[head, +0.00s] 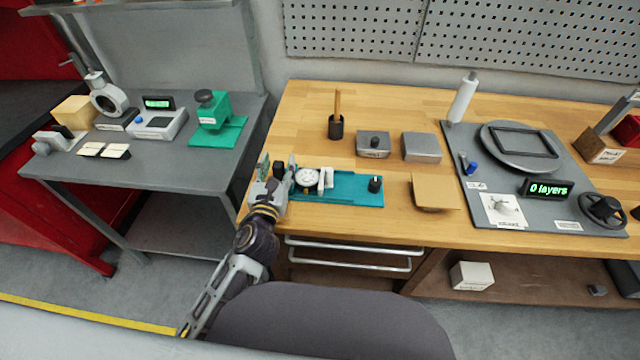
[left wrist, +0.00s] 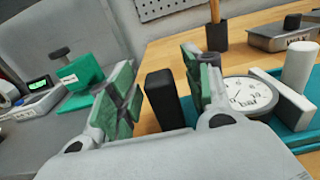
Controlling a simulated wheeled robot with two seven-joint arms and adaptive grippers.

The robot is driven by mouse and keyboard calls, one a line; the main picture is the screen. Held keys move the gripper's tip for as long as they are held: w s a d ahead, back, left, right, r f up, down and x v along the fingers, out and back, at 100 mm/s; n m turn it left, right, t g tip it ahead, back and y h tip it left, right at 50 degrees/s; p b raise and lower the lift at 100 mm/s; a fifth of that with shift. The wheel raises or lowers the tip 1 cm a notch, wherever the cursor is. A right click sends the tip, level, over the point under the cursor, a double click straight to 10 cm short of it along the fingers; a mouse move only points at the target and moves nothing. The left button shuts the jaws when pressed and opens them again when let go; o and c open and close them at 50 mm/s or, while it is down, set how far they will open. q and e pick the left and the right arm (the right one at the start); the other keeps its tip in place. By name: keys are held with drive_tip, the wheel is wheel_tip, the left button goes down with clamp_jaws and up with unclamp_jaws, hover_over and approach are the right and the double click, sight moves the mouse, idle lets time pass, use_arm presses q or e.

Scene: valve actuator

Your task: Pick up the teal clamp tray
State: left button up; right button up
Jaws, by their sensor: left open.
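The teal clamp tray (head: 350,191) lies on the wooden bench near its front left edge. It carries a round white gauge (head: 307,180), a white post with a bar, and a black knob (head: 375,184) at its right end. The gauge also shows in the left wrist view (left wrist: 247,95). My left gripper (head: 277,172) is at the tray's left end with its green-padded fingers apart. In the left wrist view a black upright block (left wrist: 163,98) stands between the fingers, with gaps visible beside it. The block's base is hidden by the gripper. My right gripper is not in view.
A pen cup (head: 336,127), two grey boxes and a tan pad (head: 432,192) stand behind and right of the tray. A grey station plate (head: 540,190) fills the bench's right. A grey side table (head: 160,165) with a green press stands left across a gap.

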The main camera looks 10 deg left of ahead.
use_arm(q)
drive_tip(key=shift+c, duration=0.4)
clamp_jaws()
drive_tip(key=shift+r, duration=0.1)
drive_tip(key=shift+r, duration=0.1)
drive_tip(key=shift+r, duration=4.9)
drive_tip(key=shift+f, duration=3.55)
